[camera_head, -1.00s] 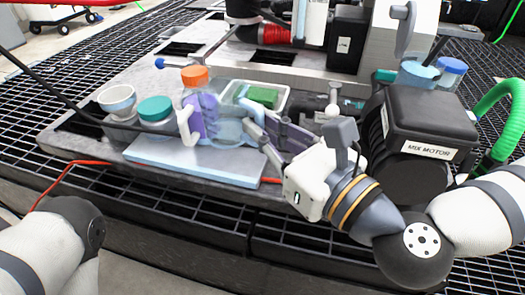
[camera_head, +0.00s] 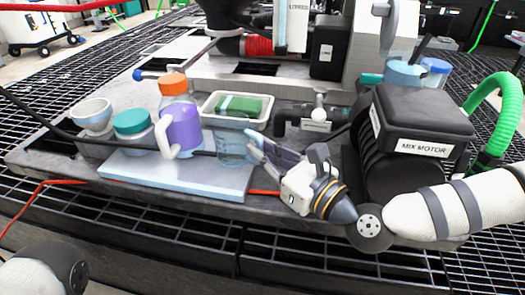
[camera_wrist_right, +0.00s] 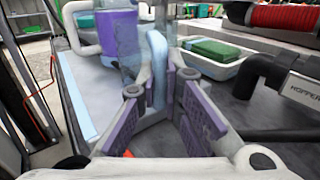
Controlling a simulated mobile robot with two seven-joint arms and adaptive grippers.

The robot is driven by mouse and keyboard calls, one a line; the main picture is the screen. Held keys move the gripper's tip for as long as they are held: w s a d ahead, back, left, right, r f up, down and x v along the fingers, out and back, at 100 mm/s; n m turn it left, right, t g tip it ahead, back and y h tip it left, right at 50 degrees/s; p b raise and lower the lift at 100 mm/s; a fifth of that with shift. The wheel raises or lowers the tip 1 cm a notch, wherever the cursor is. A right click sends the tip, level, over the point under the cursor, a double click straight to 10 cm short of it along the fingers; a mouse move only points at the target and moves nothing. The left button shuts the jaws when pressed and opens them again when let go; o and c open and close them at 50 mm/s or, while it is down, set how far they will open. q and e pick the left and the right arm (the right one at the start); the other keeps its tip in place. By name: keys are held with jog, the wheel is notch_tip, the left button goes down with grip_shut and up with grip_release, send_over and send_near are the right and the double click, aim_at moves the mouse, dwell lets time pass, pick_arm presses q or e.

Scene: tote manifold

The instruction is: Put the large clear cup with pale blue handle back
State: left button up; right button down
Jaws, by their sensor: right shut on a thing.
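The large clear cup (camera_head: 230,148) stands upright at the right part of the pale blue board in the head view. Its pale blue handle faces right and shows between my fingers in the wrist view (camera_wrist_right: 157,68). My right gripper (camera_head: 260,149) reaches in from the right and is shut on that handle; its purple finger pads (camera_wrist_right: 159,85) lie on either side of it. I cannot tell whether the cup's base touches the board. My left arm shows only at the lower left corner of the head view; its gripper is out of view.
The pale blue board (camera_head: 175,176) also bears a purple mug (camera_head: 184,128) close left of the cup. An orange-capped bottle (camera_head: 173,84), a teal-lidded jar (camera_head: 132,124) and white bowls (camera_head: 93,114) stand behind and left. A white tray (camera_head: 208,107) with a green block is behind. The mix motor (camera_head: 420,115) is right.

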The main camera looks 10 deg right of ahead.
jog(key=c, duration=2.2)
grip_release()
jog(key=shift+f, duration=0.25)
jog(key=o, duration=0.4)
jog(key=shift+o, duration=0.2)
jog(key=shift+r, duration=0.1)
jog(key=shift+r, duration=0.15)
jog(key=v, duration=1.1)
jog(key=shift+s+d, duration=0.3)
jog(key=shift+s, duration=0.15)
